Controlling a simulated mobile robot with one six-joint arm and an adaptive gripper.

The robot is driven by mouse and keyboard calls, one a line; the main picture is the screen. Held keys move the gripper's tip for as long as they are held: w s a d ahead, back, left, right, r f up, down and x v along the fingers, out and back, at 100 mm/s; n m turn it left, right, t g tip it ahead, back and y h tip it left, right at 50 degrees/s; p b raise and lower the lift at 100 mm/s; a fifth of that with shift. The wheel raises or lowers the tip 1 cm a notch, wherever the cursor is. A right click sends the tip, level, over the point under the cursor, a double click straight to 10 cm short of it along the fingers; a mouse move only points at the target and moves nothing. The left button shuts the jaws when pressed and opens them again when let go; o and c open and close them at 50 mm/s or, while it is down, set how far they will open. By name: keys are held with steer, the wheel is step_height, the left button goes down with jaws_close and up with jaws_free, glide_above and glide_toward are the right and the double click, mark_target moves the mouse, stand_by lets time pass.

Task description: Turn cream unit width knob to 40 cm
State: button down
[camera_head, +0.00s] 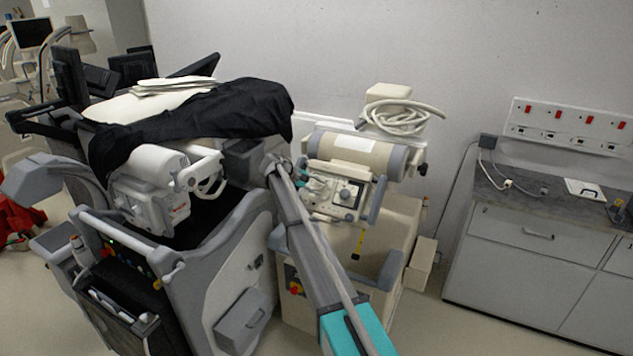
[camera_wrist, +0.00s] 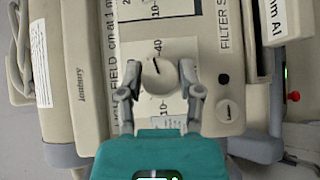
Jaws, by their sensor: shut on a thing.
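The cream unit (camera_head: 350,150) stands right of the grey cart, its control panel facing me. In the wrist view, its round cream knob (camera_wrist: 165,88) sits on a white scale with "40" above and "10" below. The dark pointer line on the knob points up and slightly left, close to the "40" side. My gripper (camera_wrist: 160,80) has one finger on each side of the knob and is shut on it. In the head view, my gripper (camera_head: 303,180) is at the left part of the panel, and the arm hides some of it.
A second knob (camera_wrist: 228,110) is right of the gripper, beside a black button (camera_wrist: 223,78). Another scale (camera_wrist: 155,8) is above. The grey cart (camera_head: 215,260) with a black cover (camera_head: 250,108) stands close on the left. Open floor (camera_head: 450,325) lies before the counter (camera_head: 540,235).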

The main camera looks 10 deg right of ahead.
steer(key=shift+w+r+m+g+y+p, duration=0.15)
steer(key=shift+m+g+y+p, duration=0.1)
steer(key=shift+m+y+p, duration=0.25)
steer(key=shift+w+m+g+y+p, duration=0.2)
steer(key=shift+m+g+p, duration=0.1)
steer(key=shift+m, duration=0.3)
steer(key=shift+s, duration=0.1)
steer(key=shift+c, duration=1.3)
jaws_free()
steer(key=shift+s, duration=0.1)
steer(key=shift+s, duration=0.1)
